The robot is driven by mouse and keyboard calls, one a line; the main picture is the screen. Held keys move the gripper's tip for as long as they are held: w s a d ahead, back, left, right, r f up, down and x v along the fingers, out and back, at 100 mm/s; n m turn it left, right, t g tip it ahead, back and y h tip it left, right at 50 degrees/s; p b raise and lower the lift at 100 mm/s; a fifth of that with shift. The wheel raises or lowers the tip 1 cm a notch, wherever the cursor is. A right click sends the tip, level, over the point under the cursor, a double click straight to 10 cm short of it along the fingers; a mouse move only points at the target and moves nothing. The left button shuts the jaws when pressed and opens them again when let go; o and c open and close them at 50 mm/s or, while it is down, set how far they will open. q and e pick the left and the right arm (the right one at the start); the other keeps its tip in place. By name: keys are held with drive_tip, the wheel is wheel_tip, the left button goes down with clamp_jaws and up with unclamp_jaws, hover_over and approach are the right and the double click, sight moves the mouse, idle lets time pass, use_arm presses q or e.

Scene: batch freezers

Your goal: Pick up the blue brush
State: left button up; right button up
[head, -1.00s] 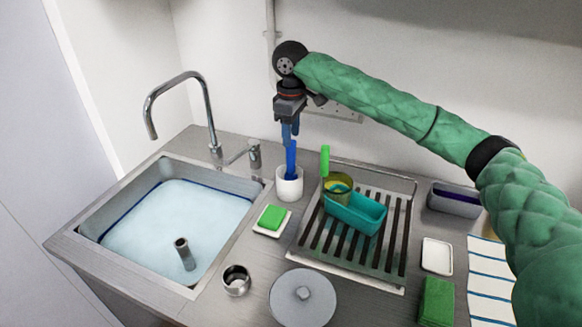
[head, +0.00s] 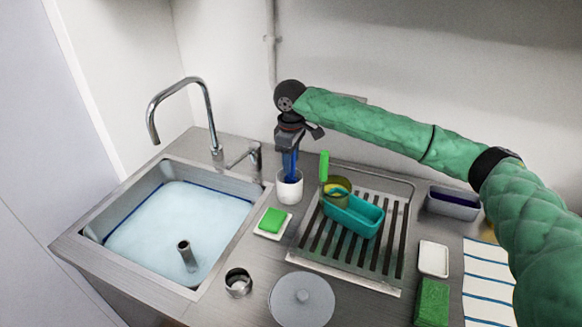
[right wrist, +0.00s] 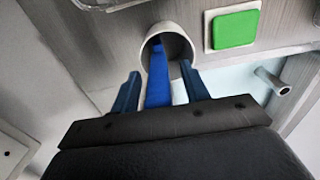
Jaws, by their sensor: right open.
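The blue brush (head: 290,178) stands in a white cup (head: 289,190) on the counter between the sink and the drying rack. In the right wrist view its blue handle (right wrist: 158,78) rises out of the cup (right wrist: 168,40). My right gripper (head: 290,170) points down just above the cup. In the right wrist view its two fingers (right wrist: 160,90) are open, one on each side of the handle, with gaps visible. The brush's lower end is hidden in the cup. My left gripper is not in view.
A green sponge (head: 271,220) on a white dish lies in front of the cup. The sink (head: 165,272) and tap (head: 207,100) are to the left. The drying rack (head: 320,255), holding a teal tub (head: 356,217), is to the right.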

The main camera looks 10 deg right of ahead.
drive_tip(key=shift+f, duration=0.25)
clamp_jaws()
